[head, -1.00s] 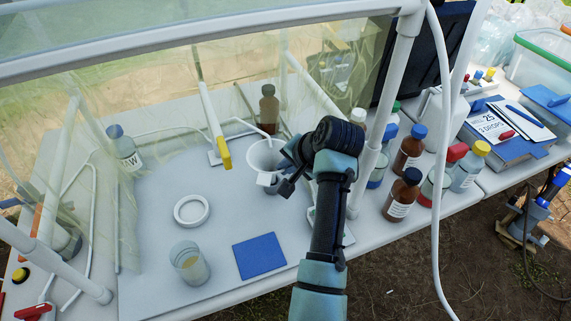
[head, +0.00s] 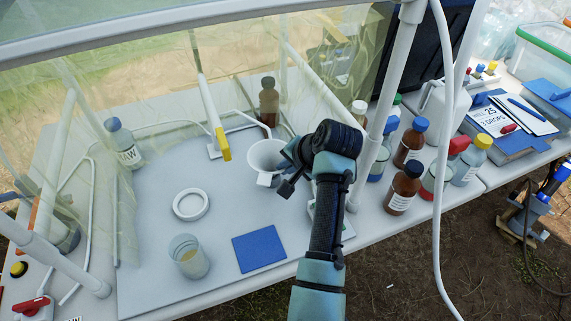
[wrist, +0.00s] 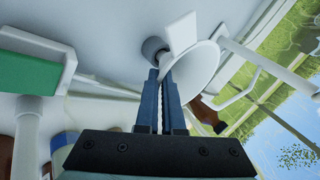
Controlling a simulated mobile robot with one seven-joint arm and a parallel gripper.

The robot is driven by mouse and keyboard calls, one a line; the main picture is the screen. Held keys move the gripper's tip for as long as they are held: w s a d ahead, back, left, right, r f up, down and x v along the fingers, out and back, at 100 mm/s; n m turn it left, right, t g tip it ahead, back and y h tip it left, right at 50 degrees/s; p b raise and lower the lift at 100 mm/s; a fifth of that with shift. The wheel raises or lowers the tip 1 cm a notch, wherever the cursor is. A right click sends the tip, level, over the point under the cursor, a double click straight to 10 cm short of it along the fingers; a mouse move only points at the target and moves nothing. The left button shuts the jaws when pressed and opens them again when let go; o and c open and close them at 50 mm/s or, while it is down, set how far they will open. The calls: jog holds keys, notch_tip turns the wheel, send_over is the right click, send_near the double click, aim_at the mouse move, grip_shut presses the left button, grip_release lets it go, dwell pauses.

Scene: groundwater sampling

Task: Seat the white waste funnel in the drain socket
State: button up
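The white waste funnel (head: 267,157) is at the back right of the grey board in the head view, mouth up, with a square white tab at its front. It also shows in the wrist view (wrist: 200,68). My gripper (head: 287,178) is at its right front edge; in the wrist view its dark fingers (wrist: 162,74) are close together at the funnel's side and appear shut on it. A grey round part (wrist: 152,46), perhaps the drain socket, shows beside the tab in the wrist view. The funnel's lower end is hidden, so I cannot tell whether it is in the socket.
A white ring (head: 190,205), a beaker (head: 188,256) and a blue mat (head: 259,252) lie left and front of the funnel. A yellow-tipped bar (head: 223,144) and a brown bottle (head: 269,102) stand behind. A white frame post and several bottles stand right.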

jog(key=o, duration=0.5)
jog(key=shift+r, duration=0.1)
jog(key=p+v, duration=0.2)
jog(key=v, duration=1)
jog(key=shift+s+r, duration=0.25)
jog(key=shift+s, duration=0.1)
jog(key=shift+d, duration=0.15)
